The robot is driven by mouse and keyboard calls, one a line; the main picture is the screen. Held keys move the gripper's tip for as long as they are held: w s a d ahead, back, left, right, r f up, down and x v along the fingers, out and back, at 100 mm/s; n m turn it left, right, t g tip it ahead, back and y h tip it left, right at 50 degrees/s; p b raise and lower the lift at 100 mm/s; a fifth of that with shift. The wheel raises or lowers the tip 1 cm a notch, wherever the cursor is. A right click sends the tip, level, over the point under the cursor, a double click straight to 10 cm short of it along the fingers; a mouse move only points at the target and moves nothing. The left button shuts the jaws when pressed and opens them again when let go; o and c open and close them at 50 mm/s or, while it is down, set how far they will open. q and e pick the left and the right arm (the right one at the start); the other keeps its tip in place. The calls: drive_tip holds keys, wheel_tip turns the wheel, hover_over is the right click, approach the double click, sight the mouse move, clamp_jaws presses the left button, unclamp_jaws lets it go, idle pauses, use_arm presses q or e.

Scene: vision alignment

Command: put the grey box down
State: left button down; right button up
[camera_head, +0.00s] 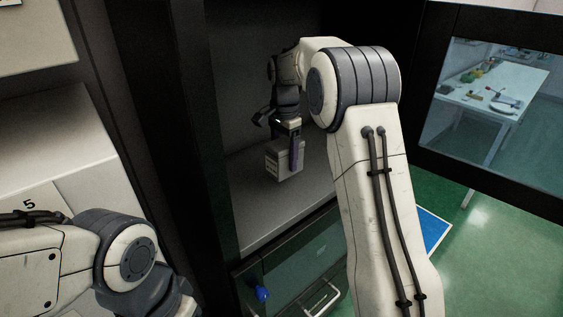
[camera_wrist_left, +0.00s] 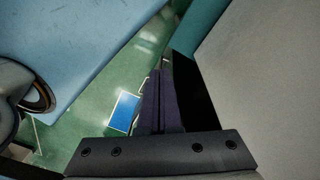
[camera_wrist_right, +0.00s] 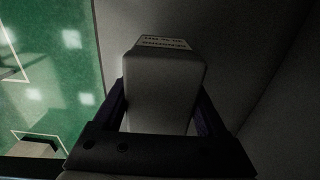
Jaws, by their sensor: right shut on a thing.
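The grey box (camera_head: 283,163) is a small upright box with a printed label, inside the open dark cabinet (camera_head: 262,50). My right gripper (camera_head: 295,143) reaches in from above and is shut on it. In the right wrist view the grey box (camera_wrist_right: 162,85) sits between the two fingers, its label at the far end. The box is at or just above the grey cabinet shelf (camera_head: 255,215); I cannot tell whether it touches. My left gripper (camera_wrist_left: 160,105) shows in the left wrist view with its fingers together and nothing between them; the head view shows only the left arm.
A glass-fronted drawer (camera_head: 305,255) with a metal handle (camera_head: 322,299) lies below the shelf. The cabinet's windowed door (camera_head: 490,100) stands open at the right. Bare shelf shows around the box. A blue floor mat (camera_head: 433,231) lies on the green floor.

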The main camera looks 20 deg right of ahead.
drive_tip(key=shift+w+a+f, duration=0.25)
drive_tip(key=shift+w+f, duration=0.15)
drive_tip(key=shift+w, duration=0.1)
wheel_tip(320, 180, down, 3)
drive_tip(key=shift+f+p, duration=0.2)
drive_tip(key=shift+p, duration=0.55)
drive_tip(key=shift+f, duration=0.3)
drive_tip(key=shift+f, duration=0.15)
drive_tip(key=o, duration=1.4)
drive_tip(key=shift+o, duration=0.2)
drive_tip(key=shift+s, duration=0.1)
